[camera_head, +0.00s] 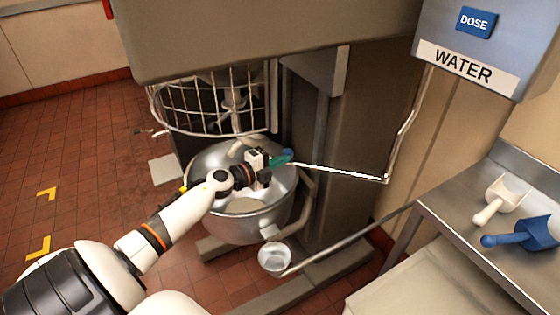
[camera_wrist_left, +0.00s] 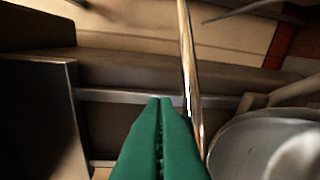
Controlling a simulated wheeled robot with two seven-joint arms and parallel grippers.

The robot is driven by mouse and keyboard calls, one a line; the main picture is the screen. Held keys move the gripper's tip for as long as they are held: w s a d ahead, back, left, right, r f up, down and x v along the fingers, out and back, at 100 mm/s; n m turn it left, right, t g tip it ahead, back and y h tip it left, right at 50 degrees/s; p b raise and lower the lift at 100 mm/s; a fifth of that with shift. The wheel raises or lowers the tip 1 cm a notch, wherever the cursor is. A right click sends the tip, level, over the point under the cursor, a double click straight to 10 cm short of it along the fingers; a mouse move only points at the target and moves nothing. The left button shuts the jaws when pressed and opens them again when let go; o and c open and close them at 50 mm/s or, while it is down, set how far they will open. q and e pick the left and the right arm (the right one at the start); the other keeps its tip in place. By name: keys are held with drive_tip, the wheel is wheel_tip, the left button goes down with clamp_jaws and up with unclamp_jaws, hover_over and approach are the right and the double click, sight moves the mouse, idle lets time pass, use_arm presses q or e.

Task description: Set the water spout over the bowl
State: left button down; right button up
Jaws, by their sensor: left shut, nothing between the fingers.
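The water spout (camera_head: 340,172) is a thin metal pipe that drops from the water box and bends left toward the mixer. Its left end, near a blue tip (camera_head: 287,154), shows against the right rim of the steel bowl (camera_head: 265,222); the exact overlap is hard to tell. My left gripper (camera_head: 279,162) reaches across the bowl, its green fingers shut and empty beside the spout's end. In the left wrist view the shut fingers (camera_wrist_left: 160,130) are just left of the spout (camera_wrist_left: 187,60), and the bowl (camera_wrist_left: 265,145) is at the right. Contact is unclear. My right gripper is not shown.
A wire guard (camera_head: 210,105) hangs above the bowl, under the mixer head. The water box (camera_head: 470,60) is at the upper right. A small metal cup (camera_head: 273,257) with a long handle is below the bowl. Scoops (camera_head: 500,198) lie on the right bench. Floor at left is clear.

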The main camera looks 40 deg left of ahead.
use_arm(q)
drive_tip(key=shift+m+g+h, duration=0.3)
drive_tip(key=shift+m+h, duration=0.4)
drive_tip(key=shift+h, duration=0.2)
drive_tip(key=w+a+b, duration=0.1)
drive_tip(key=b, duration=0.1)
drive_tip(key=w+a+b, duration=0.1)
drive_tip(key=w+b, duration=0.1)
drive_tip(key=shift+w+f, duration=0.15)
drive_tip(key=shift+w, duration=0.1)
drive_tip(key=shift+r, duration=0.45)
